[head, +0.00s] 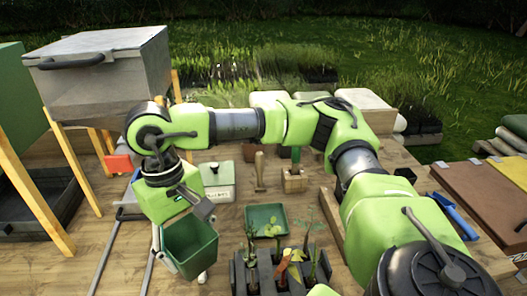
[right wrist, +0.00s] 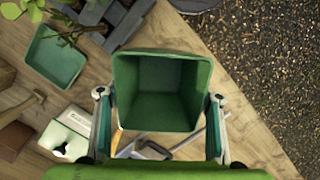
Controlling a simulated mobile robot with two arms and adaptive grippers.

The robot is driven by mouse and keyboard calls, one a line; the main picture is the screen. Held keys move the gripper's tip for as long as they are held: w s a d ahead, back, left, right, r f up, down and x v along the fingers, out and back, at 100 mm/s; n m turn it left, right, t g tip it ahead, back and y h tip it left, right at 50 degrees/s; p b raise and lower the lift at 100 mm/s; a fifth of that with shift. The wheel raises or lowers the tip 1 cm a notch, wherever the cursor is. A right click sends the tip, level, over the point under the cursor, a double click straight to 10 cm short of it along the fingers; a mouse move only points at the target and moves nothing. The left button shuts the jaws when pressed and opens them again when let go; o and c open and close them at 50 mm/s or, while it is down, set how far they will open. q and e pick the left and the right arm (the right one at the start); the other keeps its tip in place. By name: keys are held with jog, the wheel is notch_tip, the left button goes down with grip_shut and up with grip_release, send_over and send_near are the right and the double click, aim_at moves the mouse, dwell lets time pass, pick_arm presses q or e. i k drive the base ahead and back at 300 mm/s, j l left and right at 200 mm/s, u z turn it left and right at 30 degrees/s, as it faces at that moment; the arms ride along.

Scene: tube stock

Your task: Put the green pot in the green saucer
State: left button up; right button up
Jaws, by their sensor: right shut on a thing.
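The green pot (head: 190,246) is a square, open-topped, empty pot at the lower left of the head view. My right gripper (head: 183,218) is shut on it and holds it upright or slightly tilted. In the right wrist view I look into the open pot (right wrist: 160,92), with a finger of my right gripper (right wrist: 159,99) on each side. The green saucer (head: 266,213) is a shallow square dish on the table, right of the pot and apart from it. It also shows at the upper left of the right wrist view (right wrist: 55,62). It looks empty. My left gripper is not in view.
A dark tray with seedlings (head: 268,272) stands just in front of the saucer, leaves overlapping its near edge. A wooden tool block (head: 294,183) and a pale green box (head: 217,180) stand behind. A blue trowel (head: 455,215) lies right. Metal rods (head: 106,255) lie left.

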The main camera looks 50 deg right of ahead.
aim_at(266, 223)
jog(key=k+l+u, duration=0.15)
jog(key=k+u, duration=0.45)
jog(key=u, duration=0.25)
jog(key=k+u, duration=0.85)
jog(key=k, duration=0.2)
jog(key=k+z, duration=0.1)
jog(key=z, duration=0.3)
jog(key=l+z, duration=0.15)
jog(key=z, duration=0.2)
jog(key=k+l+z, duration=0.15)
jog(key=z, duration=0.25)
jog(key=l+z, duration=0.1)
jog(key=z, duration=0.3)
jog(key=i, duration=0.95)
